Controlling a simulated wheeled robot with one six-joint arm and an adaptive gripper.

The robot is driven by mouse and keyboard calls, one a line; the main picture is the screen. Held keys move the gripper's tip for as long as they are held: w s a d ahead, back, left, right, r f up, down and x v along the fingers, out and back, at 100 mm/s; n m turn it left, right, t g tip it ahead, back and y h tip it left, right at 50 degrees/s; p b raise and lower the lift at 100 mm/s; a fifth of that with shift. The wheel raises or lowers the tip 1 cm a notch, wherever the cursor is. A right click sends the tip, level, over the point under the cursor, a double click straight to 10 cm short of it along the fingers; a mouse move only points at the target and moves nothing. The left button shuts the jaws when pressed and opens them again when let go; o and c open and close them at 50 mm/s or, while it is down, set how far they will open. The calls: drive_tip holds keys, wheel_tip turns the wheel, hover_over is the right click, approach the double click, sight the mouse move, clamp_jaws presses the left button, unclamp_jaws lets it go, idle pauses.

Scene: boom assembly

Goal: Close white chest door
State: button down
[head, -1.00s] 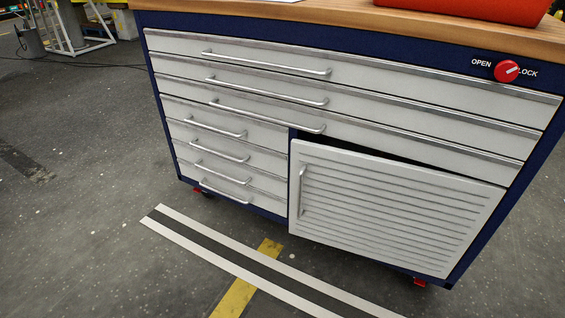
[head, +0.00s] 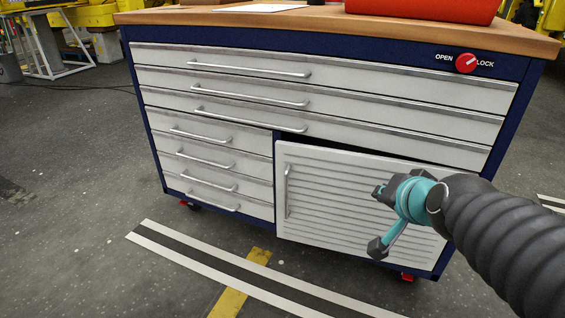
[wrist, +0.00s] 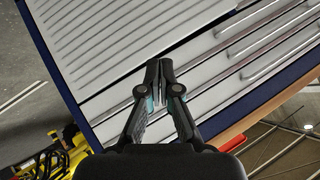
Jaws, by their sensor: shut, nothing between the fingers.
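The white chest door (head: 325,190) is the slatted panel at the lower right of the blue chest. It stands ajar, with a dark gap along its top edge and its left side forward of the frame. Its upright handle (head: 287,190) is near the left edge. My arm crosses the door's right part in the head view, where I cannot make out the fingertips clearly. In the wrist view my gripper (wrist: 160,68) is shut and empty, pointing at the chest front near the border between the slatted door (wrist: 110,35) and the drawers. Contact is not clear.
White drawers (head: 310,75) with bar handles fill the chest above and left of the door. A red OPEN/LOCK knob (head: 466,63) is at the upper right. A red box (head: 420,8) sits on the wooden top (head: 240,18). The floor in front is clear, with painted stripes.

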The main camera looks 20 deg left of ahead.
drive_tip(key=w+a+m+t+y+b, duration=0.1)
drive_tip(key=w+a+m+t+b, duration=0.15)
drive_tip(key=w+a, duration=0.55)
drive_tip(key=m+t+h+b, duration=0.5)
drive_tip(key=m+t, duration=0.1)
drive_tip(key=m, duration=0.6)
approach(291, 149)
drive_tip(key=shift+g, duration=0.25)
drive_tip(key=w, duration=0.7)
drive_tip(key=shift+w+r, duration=0.15)
